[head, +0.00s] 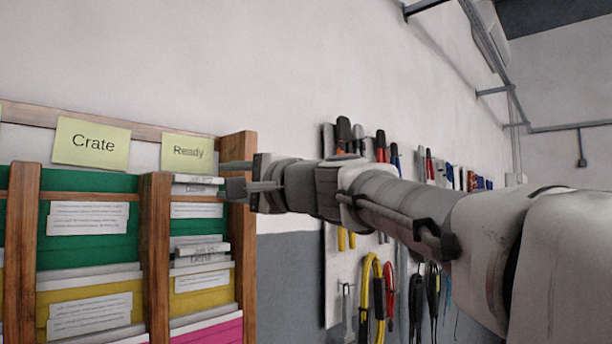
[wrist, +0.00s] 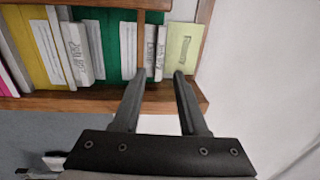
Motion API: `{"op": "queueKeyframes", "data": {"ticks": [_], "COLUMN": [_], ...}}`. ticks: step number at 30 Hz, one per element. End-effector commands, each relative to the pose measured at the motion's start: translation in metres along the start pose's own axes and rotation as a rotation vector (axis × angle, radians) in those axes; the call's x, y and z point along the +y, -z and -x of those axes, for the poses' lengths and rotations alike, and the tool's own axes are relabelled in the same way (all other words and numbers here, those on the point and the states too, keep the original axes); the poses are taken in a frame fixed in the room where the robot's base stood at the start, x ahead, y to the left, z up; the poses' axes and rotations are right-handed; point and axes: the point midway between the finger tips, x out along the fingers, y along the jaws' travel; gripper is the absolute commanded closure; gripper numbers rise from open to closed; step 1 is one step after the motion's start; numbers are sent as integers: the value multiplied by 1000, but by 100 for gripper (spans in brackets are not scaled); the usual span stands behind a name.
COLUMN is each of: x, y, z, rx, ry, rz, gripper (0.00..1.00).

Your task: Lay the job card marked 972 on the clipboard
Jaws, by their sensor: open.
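My gripper (head: 238,178) is open and empty at the right post of the wooden rack (head: 237,150), level with the top pocket of its Ready column. In the wrist view its fingers (wrist: 160,74) point at the rack, apart on either side of a narrow white card (wrist: 160,52). That card stands in front of a green folder (wrist: 114,45); I cannot tell whether the fingers touch it. In the head view, white cards show in the top Ready pocket (head: 195,179) and lower down (head: 200,250). Their print is too small to read, so 972 is not identifiable. No clipboard is in view.
Yellow notes read Crate (head: 92,142) and Ready (head: 188,152). Yellow folders (head: 92,305) and a pink one (head: 210,330) sit lower in the rack. A tool board (head: 338,270) with pliers and cables hangs to the right, behind my arm. Bare wall is above.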

Motion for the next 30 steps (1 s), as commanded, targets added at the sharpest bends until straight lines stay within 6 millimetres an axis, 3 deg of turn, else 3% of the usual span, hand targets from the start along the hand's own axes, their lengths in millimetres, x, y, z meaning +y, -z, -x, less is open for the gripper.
{"op": "queueKeyframes", "data": {"ticks": [18, 30], "x": [-1, 0], "y": [0, 0], "z": [-71, -82], "rx": [-1, 1], "ry": [-1, 0], "rz": [-1, 1], "gripper": [57, 57]}}
